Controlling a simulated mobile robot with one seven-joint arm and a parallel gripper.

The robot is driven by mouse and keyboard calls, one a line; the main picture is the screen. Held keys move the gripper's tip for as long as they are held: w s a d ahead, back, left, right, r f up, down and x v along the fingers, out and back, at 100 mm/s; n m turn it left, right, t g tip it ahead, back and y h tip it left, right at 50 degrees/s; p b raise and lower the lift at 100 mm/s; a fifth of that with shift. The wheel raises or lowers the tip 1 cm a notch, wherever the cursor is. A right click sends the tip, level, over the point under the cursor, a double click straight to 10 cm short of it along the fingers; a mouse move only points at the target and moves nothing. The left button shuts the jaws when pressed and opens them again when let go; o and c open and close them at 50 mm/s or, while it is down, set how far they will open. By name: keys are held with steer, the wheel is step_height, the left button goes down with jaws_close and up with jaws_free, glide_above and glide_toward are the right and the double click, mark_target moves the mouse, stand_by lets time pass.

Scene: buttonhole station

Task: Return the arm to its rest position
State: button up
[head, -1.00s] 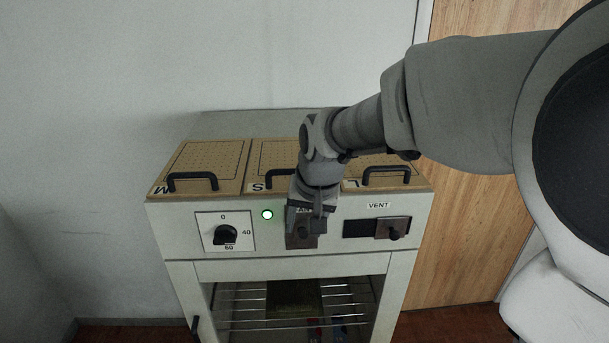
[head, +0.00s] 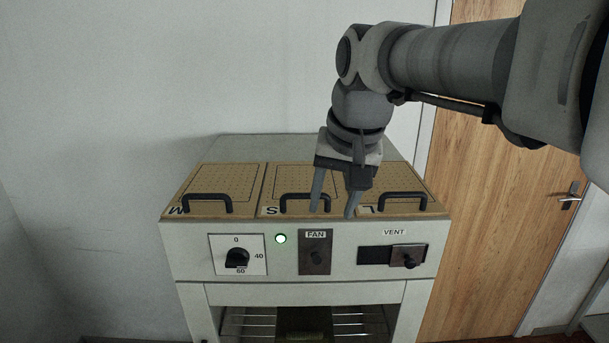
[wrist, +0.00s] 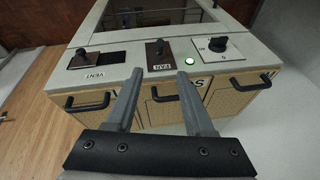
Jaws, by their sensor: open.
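My gripper (head: 333,205) is open and empty. In the head view it points down in front of the top panels, above the FAN switch, with its fingers apart. In the wrist view my gripper (wrist: 158,88) shows two separate fingers with nothing between them. The FAN switch (head: 315,254) is a dark plate with a knob on the cabinet front, clear of my fingers. It also shows in the wrist view (wrist: 158,55). My arm reaches in from the right.
The cabinet (head: 300,292) has panels with black handles, including the left handle (head: 207,201). A dial (head: 237,257), a lit green lamp (head: 280,239) and a VENT slider (head: 392,256) line its front. A wooden door (head: 490,200) stands at right. Open space lies left.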

steer(key=s+d+f+t+b, duration=0.1)
steer(key=s+d+f, duration=0.3)
steer(key=s+f, duration=0.2)
steer(key=s+d+f+n+h+b, duration=0.1)
steer(key=s+d+f+b, duration=0.1)
steer(key=s+d+f, duration=0.3)
steer(key=s+f, duration=0.1)
steer(key=s, duration=0.3)
steer(key=shift+s+f+n+t, duration=0.15)
steer(key=shift+s+n+t, duration=0.15)
steer(key=shift+t, duration=0.1)
